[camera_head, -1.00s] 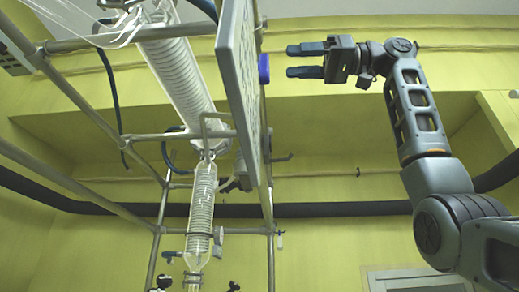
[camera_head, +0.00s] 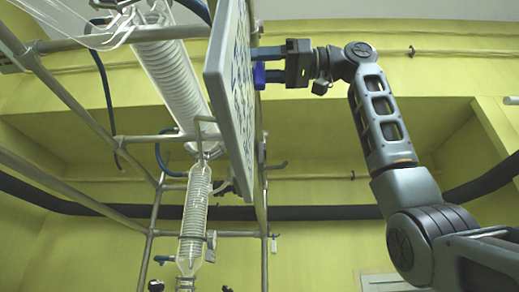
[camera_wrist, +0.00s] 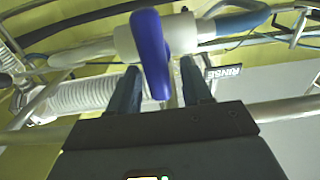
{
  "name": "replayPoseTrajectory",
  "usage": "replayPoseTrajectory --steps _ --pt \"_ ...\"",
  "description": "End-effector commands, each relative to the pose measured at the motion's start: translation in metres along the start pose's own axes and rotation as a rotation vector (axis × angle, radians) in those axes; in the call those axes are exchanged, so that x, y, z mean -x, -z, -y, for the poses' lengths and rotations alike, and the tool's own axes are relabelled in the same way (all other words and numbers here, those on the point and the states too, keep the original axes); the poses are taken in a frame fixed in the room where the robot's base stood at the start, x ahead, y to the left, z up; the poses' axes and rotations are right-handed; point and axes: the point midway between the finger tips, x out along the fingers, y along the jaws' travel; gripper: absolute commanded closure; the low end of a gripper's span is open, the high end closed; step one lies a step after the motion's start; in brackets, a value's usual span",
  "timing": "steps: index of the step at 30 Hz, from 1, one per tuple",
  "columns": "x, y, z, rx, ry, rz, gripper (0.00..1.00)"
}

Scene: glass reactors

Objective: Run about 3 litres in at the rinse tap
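The rinse tap has a blue lever handle (camera_wrist: 152,52) on a white valve body (camera_wrist: 126,42) in the wrist view. A small sign reading RINSE (camera_wrist: 222,72) sits just to its right. My gripper (camera_wrist: 160,68) is open, with one finger on each side of the blue handle. A gap shows between the handle and each finger. In the head view the blue handle (camera_head: 259,75) is at the right edge of the panel, and my gripper (camera_head: 260,64) is at it. The tap's outlet and any liquid level cannot be made out.
A grey-edged panel (camera_head: 215,95) with dark markings stands left of my gripper. Behind it are metal frame rods (camera_head: 85,108), a coiled glass condenser (camera_head: 172,75) and a lower glass coil (camera_head: 195,205). A dark pipe (camera_head: 320,211) runs along the yellow wall.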

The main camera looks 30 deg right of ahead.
Motion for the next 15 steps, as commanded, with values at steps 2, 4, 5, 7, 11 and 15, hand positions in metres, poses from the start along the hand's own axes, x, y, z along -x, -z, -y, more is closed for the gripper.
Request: replayPoseTrajectory --steps 2,4,5,7,11,15 --pt "0.0001 -0.0001 -0.0002 0.0 0.0 0.0 0.59" --pt "0.0002 0.0 -0.0002 0.0 0.0 0.0 0.65" --pt "0.0002 0.0 -0.0002 0.0 0.0 0.0 0.68" --pt "0.0003 0.0 -0.0002 0.0 0.0 0.0 0.75" --pt "0.0003 0.0 -0.0003 0.0 0.0 0.0 0.87" --pt "0.0003 0.0 -0.0003 0.0 0.0 0.0 1.0"
